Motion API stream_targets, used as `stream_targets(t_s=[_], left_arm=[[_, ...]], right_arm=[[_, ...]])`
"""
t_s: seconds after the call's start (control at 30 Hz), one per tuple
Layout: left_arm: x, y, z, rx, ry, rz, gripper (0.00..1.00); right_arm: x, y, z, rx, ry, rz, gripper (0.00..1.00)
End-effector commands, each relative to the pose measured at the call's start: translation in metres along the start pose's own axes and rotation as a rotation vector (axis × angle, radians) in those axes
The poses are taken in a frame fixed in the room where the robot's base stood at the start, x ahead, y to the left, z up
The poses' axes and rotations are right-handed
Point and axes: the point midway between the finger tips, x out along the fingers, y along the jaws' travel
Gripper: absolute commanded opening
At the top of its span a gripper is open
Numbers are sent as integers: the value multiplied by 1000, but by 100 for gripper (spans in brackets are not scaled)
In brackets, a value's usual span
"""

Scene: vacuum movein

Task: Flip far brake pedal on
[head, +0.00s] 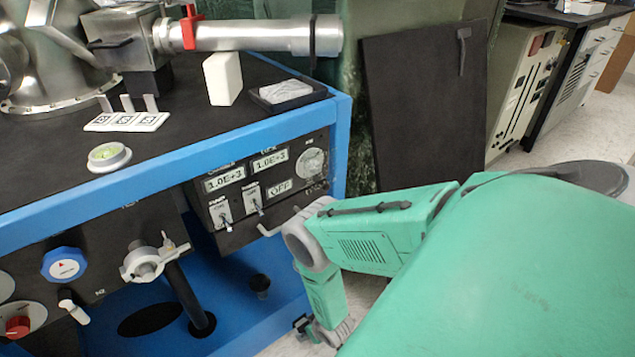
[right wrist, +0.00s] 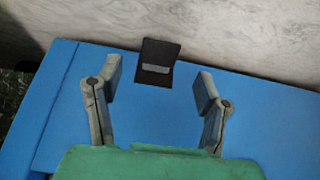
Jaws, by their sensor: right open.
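A small black pedal (right wrist: 158,58) with a grey strip across its lower part shows in the right wrist view, at the edge of the blue cart base against the pale floor. I take it for the brake pedal. My right gripper (right wrist: 158,88) is open, with one finger on each side of the picture's middle. The pedal shows between and just beyond the fingertips, and I see no contact. In the head view my right gripper (head: 322,332) is low beside the cart's right side. I cannot make out the pedal there. My left gripper is not in view.
The blue-framed cart (head: 250,110) carries steel vacuum parts (head: 245,38), a white block (head: 222,78) and several small switches. A control panel (head: 262,182) sits below its top. A dark board (head: 420,105) leans behind. Floor (head: 575,130) is clear at the far right.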

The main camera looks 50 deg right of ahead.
Motion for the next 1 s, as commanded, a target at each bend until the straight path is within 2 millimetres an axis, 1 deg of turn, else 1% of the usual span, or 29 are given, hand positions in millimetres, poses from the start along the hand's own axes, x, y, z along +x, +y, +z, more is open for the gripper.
stream_targets(t_s=[0.03,0.2,0.4,0.6,1.0], left_arm=[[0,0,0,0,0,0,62],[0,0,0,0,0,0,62],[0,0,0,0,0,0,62],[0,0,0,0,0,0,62],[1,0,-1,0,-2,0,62]], right_arm=[[-9,0,-1,0,-2,0,62],[-35,0,0,0,-2,0,62],[-59,0,0,-1,-1,0,62],[-68,0,0,-1,0,0,62],[-68,0,0,0,0,0,62]])
